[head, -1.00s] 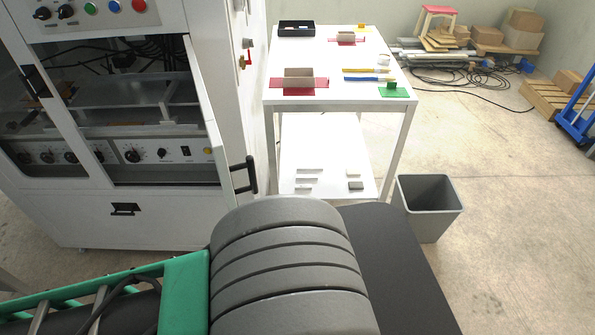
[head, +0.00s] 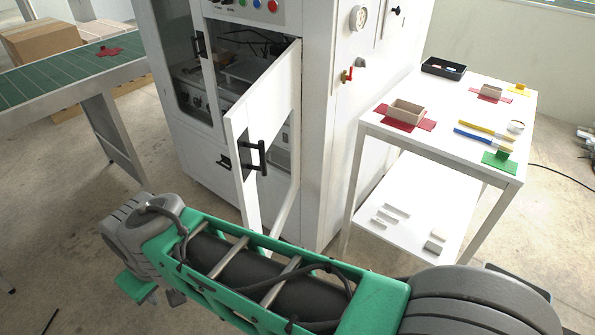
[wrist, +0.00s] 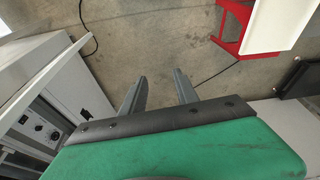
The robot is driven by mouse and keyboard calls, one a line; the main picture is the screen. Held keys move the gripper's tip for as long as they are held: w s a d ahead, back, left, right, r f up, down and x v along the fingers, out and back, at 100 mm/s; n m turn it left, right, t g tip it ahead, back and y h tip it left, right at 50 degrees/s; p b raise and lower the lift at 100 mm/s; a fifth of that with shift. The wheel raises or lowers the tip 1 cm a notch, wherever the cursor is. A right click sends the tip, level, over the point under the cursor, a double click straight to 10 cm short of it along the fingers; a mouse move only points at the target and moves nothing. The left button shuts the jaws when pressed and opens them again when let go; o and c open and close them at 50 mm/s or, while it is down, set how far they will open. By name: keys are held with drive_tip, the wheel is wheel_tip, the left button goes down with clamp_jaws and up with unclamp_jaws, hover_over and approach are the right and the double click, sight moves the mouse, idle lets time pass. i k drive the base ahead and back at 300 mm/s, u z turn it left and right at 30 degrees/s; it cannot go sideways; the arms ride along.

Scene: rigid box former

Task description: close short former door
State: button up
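The short former door (head: 262,95) is a white framed panel on the former's front (head: 335,110). It stands open, swung out towards me from its right side. Its black bar handle (head: 255,157) faces me near the door's free edge. My gripper shows in the wrist view (wrist: 158,92), with two grey fingers apart and nothing between them. In the head view my green and grey arm crosses below the door, and the fingers cannot be made out there. My gripper is apart from the handle.
A white table (head: 450,130) with box parts stands right of the former. A green conveyor (head: 75,78) is at the left. The wrist view shows a white cabinet with a control panel (wrist: 38,125), a red stand (wrist: 234,30) and open floor between them.

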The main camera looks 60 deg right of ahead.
sight(254, 121)
drive_tip(key=z, duration=1.7)
drive_tip(key=k, duration=1)
drive_tip(key=u, duration=1.55)
drive_tip(key=i, duration=0.7)
drive_tip(key=z, duration=0.7)
